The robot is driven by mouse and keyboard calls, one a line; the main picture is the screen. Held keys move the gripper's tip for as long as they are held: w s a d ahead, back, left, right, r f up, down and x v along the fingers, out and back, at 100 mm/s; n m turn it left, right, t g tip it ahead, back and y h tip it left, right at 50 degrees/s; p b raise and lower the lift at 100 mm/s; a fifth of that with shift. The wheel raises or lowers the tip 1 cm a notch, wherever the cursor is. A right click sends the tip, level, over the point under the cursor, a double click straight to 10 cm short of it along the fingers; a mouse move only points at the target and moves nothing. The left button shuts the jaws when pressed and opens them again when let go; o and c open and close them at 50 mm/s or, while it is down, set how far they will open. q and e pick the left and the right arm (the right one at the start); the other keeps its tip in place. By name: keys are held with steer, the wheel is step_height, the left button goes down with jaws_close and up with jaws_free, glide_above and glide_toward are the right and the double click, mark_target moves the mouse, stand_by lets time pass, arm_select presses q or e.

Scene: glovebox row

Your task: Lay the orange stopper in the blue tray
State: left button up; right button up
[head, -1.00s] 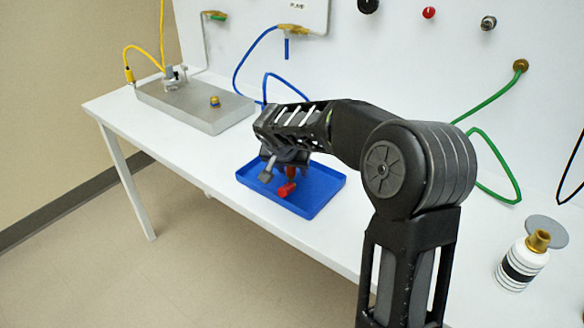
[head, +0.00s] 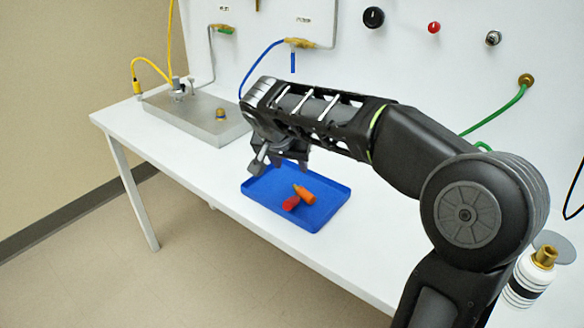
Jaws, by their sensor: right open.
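The orange stopper (head: 304,192) lies on its side in the blue tray (head: 322,218). A red stopper (head: 291,203) lies in the tray too, close beside the orange one at its lower left; I cannot tell whether they touch. My right gripper (head: 281,166) is open and empty, above the tray's back left part and apart from both stoppers. My left gripper is not in view.
A grey metal plate (head: 190,124) with small fittings stands at the table's far left. A white and black striped bottle (head: 526,282) with a brass top stands at the right. The white table (head: 190,180) is clear left of the tray.

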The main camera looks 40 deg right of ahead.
stand_by(0.9)
